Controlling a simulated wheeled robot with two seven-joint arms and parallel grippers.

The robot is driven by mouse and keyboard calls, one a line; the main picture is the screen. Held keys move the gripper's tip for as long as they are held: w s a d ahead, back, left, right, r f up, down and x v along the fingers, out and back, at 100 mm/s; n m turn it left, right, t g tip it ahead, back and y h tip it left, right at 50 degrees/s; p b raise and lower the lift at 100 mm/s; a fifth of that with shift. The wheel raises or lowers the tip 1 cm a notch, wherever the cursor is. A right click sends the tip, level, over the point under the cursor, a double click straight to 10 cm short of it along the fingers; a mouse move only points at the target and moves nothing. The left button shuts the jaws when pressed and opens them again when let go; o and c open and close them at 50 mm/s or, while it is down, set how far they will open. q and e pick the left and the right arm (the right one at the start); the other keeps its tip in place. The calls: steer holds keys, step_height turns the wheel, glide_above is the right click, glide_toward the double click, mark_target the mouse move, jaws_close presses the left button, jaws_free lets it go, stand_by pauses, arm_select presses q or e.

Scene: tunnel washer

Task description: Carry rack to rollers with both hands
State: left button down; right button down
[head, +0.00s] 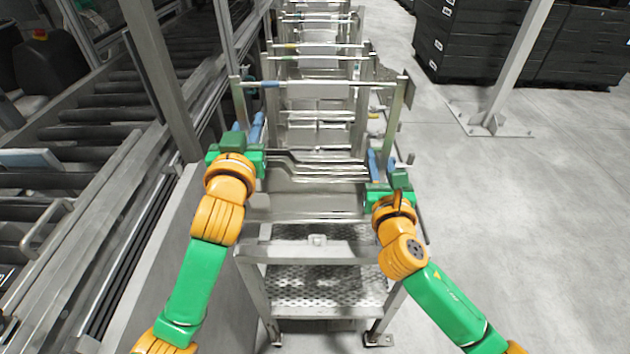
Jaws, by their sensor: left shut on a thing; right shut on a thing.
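A grey metal rack (318,172) with several thin parallel bars spans the space between my two grippers, in the middle of the head view. My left gripper (248,128) is shut on the rack at its left side. My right gripper (381,162) is shut on the rack at its right side. The gripper bodies and wrists partly hide both grasp points. The rollers (100,107) are dark cylinders in a metal conveyor frame on the left. I cannot tell whether the rack touches the metal stand under it.
A metal stand with a perforated step (325,285) is in front of me. Several upright frames with crossbars (318,84) line up behind the rack. A slanted post (160,75) stands between them and the rollers.

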mark_target(401, 91)
arm_select(q)
steer(key=shift+w+f, duration=0.1)
arm_select(e)
steer(key=shift+w+f, duration=0.1)
steer(key=shift+w, duration=0.05)
stand_by(0.3)
